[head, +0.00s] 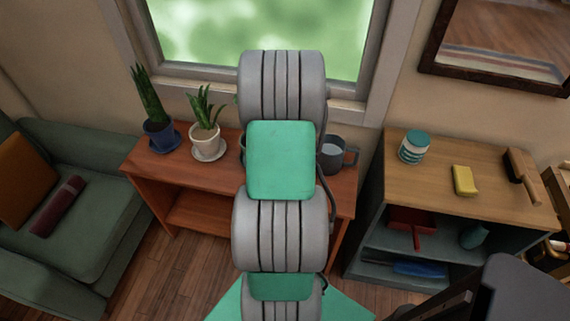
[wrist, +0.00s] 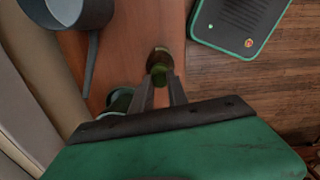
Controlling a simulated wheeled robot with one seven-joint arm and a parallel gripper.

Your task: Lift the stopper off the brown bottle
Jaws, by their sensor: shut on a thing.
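In the wrist view the brown bottle (wrist: 158,53) shows as a small round brown shape on the wooden shelf top, seen from above. A green stopper (wrist: 159,73) lies between the fingertips of my gripper (wrist: 161,82), which is shut on it. The stopper overlaps the bottle in this view, and I cannot tell whether it is still seated in the neck or clear of it. In the head view my arm hides the gripper, the bottle and the stopper.
A dark green round object (wrist: 119,100) is close beside my fingers. Two potted plants (head: 158,135) (head: 206,140) stand at left. A second shelf (head: 450,200) is at right.

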